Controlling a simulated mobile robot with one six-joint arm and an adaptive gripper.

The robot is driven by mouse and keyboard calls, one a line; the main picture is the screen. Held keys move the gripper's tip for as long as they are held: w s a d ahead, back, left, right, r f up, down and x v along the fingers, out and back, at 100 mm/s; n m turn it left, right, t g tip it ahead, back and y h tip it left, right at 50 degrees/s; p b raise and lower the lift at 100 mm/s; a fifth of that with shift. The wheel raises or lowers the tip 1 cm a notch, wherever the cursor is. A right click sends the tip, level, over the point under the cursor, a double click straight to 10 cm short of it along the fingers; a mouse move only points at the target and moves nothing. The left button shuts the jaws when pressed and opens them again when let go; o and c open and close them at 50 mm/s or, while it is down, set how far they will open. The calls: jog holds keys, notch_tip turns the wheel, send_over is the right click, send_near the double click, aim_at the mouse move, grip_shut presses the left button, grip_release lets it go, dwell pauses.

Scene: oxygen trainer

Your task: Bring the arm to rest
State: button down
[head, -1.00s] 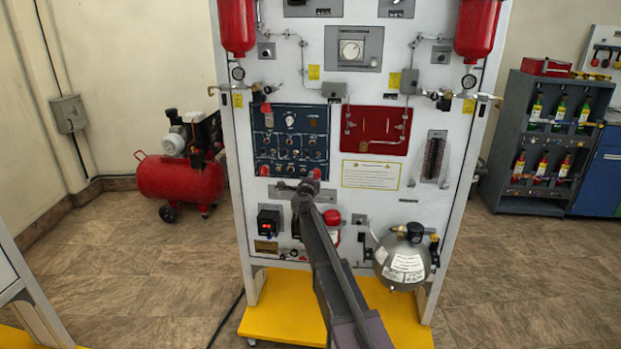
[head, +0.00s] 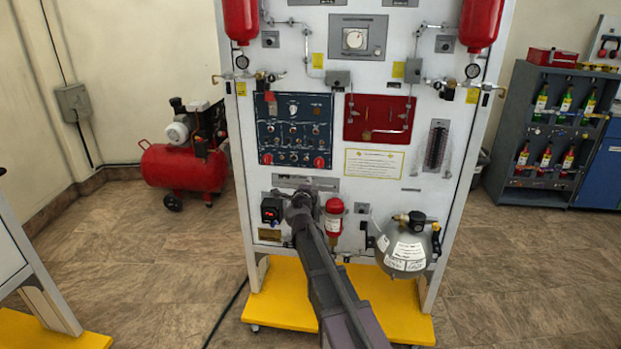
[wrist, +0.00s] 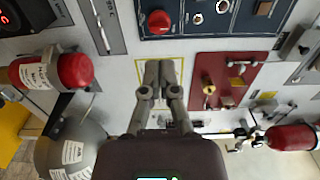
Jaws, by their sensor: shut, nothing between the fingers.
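My gripper (wrist: 158,68) shows in the wrist view with its two fingers together and nothing between them. The fingertips appear in front of the white trainer board, over the yellow-bordered label; the gap to the board is hard to judge. In the head view my arm (head: 322,262) reaches up from the bottom edge toward the lower part of the trainer board (head: 400,205). Its far end appears beside the small red cylinder (head: 333,217), and I cannot make out the fingers there.
The board carries a blue switch panel (head: 293,131), a red panel (head: 379,118) and a grey tank (head: 404,252) jutting out at lower right. Its yellow base (head: 282,300) stands on the floor. A red compressor (head: 182,168) is at left, a bottle rack (head: 548,137) at right.

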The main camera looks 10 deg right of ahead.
jog(key=shift+s+a, duration=0.2)
jog(key=shift+s, duration=0.3)
jog(key=shift+a, duration=0.1)
